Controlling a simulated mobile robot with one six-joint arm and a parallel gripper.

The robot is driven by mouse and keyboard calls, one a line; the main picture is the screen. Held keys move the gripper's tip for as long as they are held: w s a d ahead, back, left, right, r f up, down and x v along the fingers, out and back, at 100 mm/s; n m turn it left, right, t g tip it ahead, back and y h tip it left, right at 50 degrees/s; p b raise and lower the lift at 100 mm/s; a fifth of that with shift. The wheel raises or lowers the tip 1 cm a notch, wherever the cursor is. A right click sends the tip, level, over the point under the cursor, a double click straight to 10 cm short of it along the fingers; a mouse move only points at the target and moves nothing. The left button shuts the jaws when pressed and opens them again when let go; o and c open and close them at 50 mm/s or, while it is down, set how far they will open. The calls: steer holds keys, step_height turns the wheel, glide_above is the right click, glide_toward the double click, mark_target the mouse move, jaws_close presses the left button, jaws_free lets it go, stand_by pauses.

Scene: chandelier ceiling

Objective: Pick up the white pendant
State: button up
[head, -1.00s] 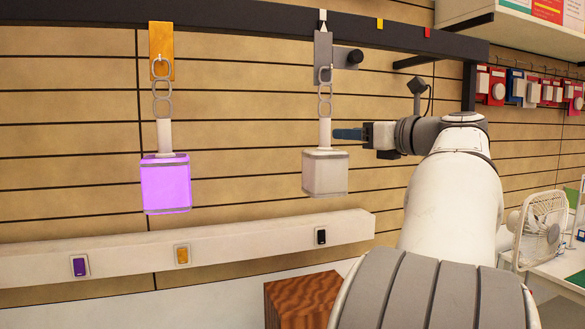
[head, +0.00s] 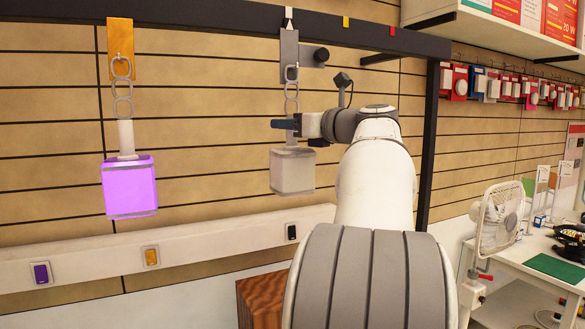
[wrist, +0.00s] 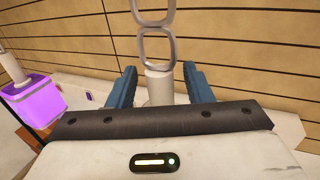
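The white pendant (head: 292,172) is a pale cube lamp with a stem. It hangs upright on chain links from a grey plate (head: 290,50) on the black rail. My gripper (head: 284,124) is at its stem, above the cube, with blue fingers reaching across the stem in the head view. In the wrist view, the open fingers (wrist: 160,84) stand on either side of the white stem (wrist: 159,86), with gaps visible between. The chain link (wrist: 157,46) rises above. The cube is hidden below my gripper in the wrist view.
A lit purple pendant (head: 130,188) hangs to the left from an orange plate (head: 120,50). The black rail (head: 200,14) runs above. A white ledge with switches (head: 150,256) and a wooden block (head: 262,302) are below. A fan (head: 498,215) stands on the right-hand table.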

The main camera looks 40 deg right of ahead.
jaws_close()
stand_by(0.6)
